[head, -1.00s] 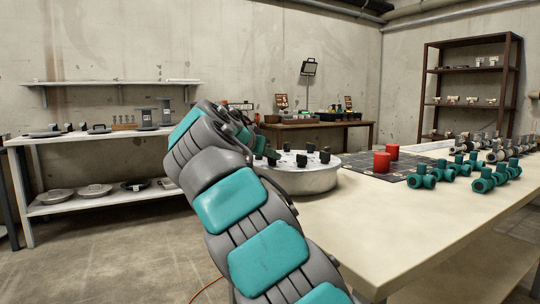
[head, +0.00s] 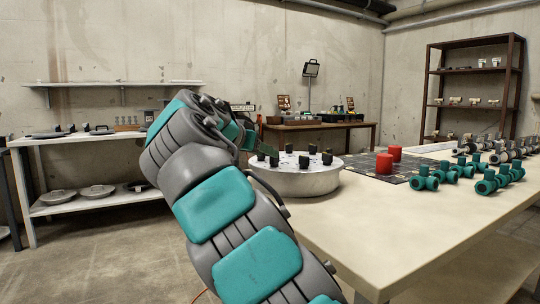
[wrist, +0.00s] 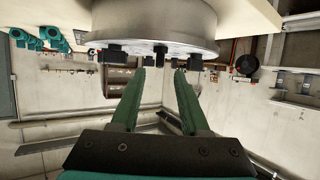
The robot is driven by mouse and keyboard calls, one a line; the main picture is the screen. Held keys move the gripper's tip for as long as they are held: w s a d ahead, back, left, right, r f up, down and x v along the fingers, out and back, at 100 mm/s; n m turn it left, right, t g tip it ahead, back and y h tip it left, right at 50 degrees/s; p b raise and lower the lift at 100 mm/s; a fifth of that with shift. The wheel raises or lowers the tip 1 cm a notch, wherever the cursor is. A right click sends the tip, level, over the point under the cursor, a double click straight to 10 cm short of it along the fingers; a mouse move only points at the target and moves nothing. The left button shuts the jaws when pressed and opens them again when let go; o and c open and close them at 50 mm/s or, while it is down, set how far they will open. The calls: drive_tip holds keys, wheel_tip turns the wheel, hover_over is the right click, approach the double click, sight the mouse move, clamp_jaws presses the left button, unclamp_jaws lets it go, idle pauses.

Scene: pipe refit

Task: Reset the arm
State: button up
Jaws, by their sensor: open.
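My arm, grey with teal panels, rises from the bottom of the head view and bends at the left of the table. My gripper (wrist: 160,85) shows in the wrist view with two green fingers spread apart and nothing between them. The wrist view is upside down. A round silver drum (head: 297,181) with several black knobs on its top stands on the table's near left edge. In the wrist view the drum (wrist: 155,25) is just beyond the fingertips. In the head view my arm hides most of the gripper.
The pale table (head: 400,222) has a clear front half. Two red cylinders stand on a dark mat (head: 367,166). Several teal pipe fittings (head: 424,180) and rows of metal fittings (head: 490,146) lie to the right. A white bench (head: 75,143) and a brown shelf (head: 470,85) stand by the walls.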

drive_tip(key=v, duration=0.3)
